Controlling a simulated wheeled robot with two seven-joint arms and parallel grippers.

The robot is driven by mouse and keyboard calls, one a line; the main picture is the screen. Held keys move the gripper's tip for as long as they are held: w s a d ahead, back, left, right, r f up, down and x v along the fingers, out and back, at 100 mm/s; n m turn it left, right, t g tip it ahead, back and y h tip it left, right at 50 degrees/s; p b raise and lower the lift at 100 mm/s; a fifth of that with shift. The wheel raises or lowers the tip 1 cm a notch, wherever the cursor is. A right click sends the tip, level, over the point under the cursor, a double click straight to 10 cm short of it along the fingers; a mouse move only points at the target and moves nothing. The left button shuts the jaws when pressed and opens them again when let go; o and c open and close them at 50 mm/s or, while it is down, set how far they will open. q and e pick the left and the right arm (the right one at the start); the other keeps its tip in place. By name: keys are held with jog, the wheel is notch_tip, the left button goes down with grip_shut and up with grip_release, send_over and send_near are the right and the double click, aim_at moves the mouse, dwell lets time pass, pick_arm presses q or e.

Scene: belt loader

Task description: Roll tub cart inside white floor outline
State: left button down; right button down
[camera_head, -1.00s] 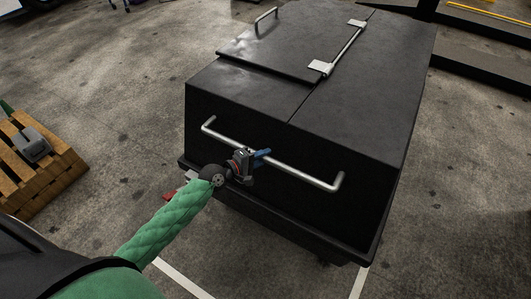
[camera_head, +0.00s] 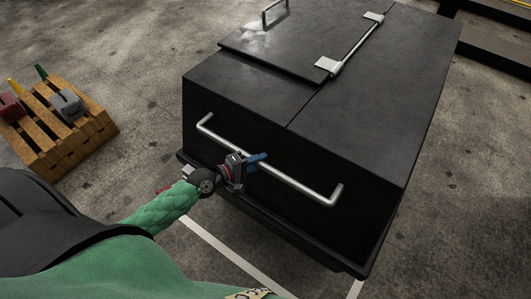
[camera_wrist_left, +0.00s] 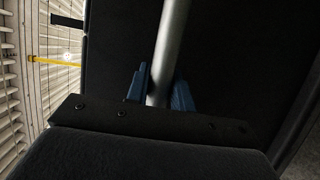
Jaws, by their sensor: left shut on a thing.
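The tub cart (camera_head: 250,116) is a large black box with a hinged lid and a silver push bar (camera_head: 300,183) across its near side. My left gripper (camera_head: 254,161) is shut on the bar, left of its middle. In the left wrist view the bar (camera_wrist_left: 170,50) runs between the blue fingers (camera_wrist_left: 160,88). The white floor outline (camera_head: 232,256) shows as a line on the concrete at the cart's near side, with another short piece (camera_head: 356,288) at lower right. The cart hides the rest of the outline. My right gripper is not in view.
A wooden pallet (camera_head: 62,140) with a grey item (camera_head: 68,104) and a red item (camera_head: 11,107) on it stands at the left. Dark low structures (camera_head: 490,45) lie at the upper right. Bare concrete lies on both sides of the cart.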

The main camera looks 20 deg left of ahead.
pick_arm(q)
jog(key=s, duration=0.2)
jog(key=s+a, duration=0.1)
jog(key=s, duration=0.1)
jog(key=shift+f, duration=0.1)
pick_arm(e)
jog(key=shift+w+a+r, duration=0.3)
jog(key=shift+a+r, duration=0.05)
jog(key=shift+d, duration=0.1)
pick_arm(q)
jog(key=c, duration=1.2)
grip_release()
jog(key=shift+w, duration=0.15)
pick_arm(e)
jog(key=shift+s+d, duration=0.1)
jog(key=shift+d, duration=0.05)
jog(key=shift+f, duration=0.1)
